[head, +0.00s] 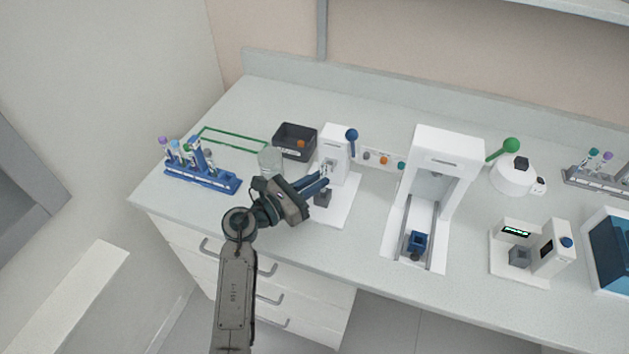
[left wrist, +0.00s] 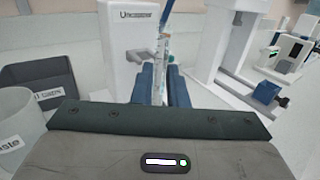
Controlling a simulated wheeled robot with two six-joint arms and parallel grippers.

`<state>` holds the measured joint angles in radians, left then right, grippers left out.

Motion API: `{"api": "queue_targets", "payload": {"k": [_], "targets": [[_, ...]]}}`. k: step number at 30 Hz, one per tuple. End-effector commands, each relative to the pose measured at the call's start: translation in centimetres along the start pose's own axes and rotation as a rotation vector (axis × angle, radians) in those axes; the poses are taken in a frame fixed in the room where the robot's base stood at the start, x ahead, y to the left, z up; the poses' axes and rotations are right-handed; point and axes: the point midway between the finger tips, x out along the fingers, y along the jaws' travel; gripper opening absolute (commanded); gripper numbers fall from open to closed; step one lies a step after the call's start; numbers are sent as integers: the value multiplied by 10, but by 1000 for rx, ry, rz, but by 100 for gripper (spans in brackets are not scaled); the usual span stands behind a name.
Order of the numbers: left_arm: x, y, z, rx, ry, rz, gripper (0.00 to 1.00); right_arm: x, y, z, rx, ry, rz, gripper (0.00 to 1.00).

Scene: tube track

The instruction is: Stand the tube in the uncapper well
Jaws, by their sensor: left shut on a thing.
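The white uncapper (head: 334,142) stands near the back of the bench with a blue-knobbed lever; its labelled front also shows in the left wrist view (left wrist: 133,32). Its dark grey well block (head: 322,199) sits low on the base. My left gripper (head: 324,181) is in front of the uncapper, its blue fingers shut on a slim clear tube (left wrist: 159,75). The tube looks upright between the fingers, above or close to the well. Its lower end is hidden, so I cannot tell whether it is in the well. My right gripper is not in view.
A blue rack (head: 205,180) with several tubes stands at the left.

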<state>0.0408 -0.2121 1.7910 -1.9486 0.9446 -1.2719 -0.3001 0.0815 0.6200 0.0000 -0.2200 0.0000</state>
Motion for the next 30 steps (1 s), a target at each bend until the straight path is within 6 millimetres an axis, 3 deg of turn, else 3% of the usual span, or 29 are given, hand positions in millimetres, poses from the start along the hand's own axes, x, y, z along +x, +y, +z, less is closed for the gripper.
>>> {"api": "queue_targets", "payload": {"k": [30], "targets": [[0, 0, -12, 0, 0, 0, 0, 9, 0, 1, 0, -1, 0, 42]]}}
